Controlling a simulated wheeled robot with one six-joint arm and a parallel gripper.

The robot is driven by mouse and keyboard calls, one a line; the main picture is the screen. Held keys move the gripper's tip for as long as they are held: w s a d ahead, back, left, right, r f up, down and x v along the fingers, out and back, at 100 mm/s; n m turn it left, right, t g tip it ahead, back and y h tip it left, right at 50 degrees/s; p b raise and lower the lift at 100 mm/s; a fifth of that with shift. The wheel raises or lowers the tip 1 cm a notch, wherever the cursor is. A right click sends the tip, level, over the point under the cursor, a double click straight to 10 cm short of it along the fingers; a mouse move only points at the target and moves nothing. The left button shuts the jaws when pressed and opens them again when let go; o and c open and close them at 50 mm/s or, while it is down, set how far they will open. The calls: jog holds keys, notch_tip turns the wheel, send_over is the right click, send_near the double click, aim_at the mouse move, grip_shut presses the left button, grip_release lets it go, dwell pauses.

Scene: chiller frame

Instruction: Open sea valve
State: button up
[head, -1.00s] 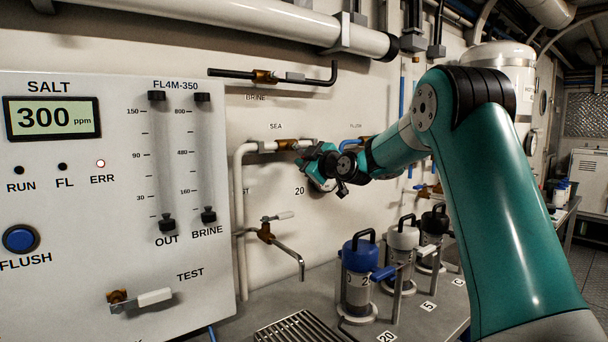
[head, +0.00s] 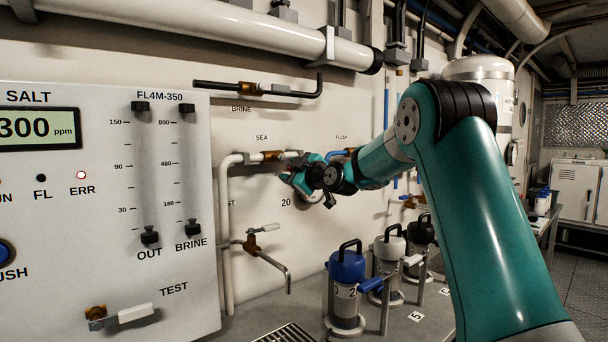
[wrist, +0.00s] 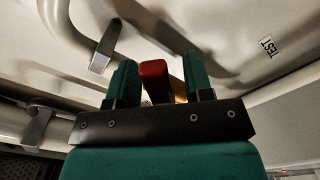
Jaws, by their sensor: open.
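The sea valve (head: 272,156) is a brass body in a white pipe on the wall, below the SEA label in the head view. A pale pipe or lever runs right from it towards my gripper (head: 291,176), which sits just right of and below the brass body. In the wrist view my gripper (wrist: 160,80) is open, its two green fingers apart. A red handle-like piece (wrist: 154,76) shows between the fingers, nearer the left one, with brass (wrist: 180,90) beside it. I cannot tell whether the fingers touch it. My wrist hides part of the valve area in the head view.
A brine valve (head: 248,88) is above and a test valve (head: 252,243) with a bent spout is below. The salt panel (head: 130,265) stands left. Several canisters, one with a blue top (head: 347,268), stand on the counter below my arm.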

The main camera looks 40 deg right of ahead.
jog(key=s+b, duration=0.4)
jog(key=s, duration=1.3)
jog(key=shift+d+b, duration=0.3)
jog(key=shift+d, duration=0.15)
jog(key=shift+r+p, duration=0.1)
jog(key=shift+p, duration=0.3)
